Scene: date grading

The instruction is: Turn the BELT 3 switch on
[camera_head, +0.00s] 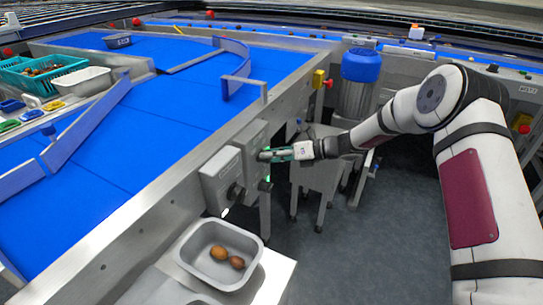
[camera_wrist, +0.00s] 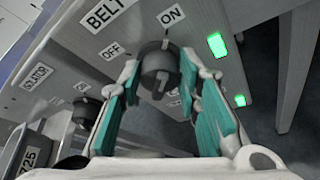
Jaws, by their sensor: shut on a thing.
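In the wrist view, the dark round switch knob (camera_wrist: 158,72) sits on a grey panel marked "BELT" (camera_wrist: 106,14), with the rest of the label cut off. An "OFF" label (camera_wrist: 112,50) lies to its left and an "ON" label (camera_wrist: 171,15) above right. My gripper (camera_head: 268,155) reaches the grey switch box (camera_head: 250,140) on the side of the conveyor frame. Its teal-padded fingers are shut on the knob from both sides. Two green lamps (camera_wrist: 216,45) glow to the right.
A second switch box (camera_head: 214,183) with a dark knob stands nearer, beside my gripper; its knob (camera_wrist: 86,112) also shows in the wrist view. A grey tray (camera_head: 190,262) with two brown dates is below. A blue-topped drum (camera_head: 361,66) stands behind. Floor to the right is clear.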

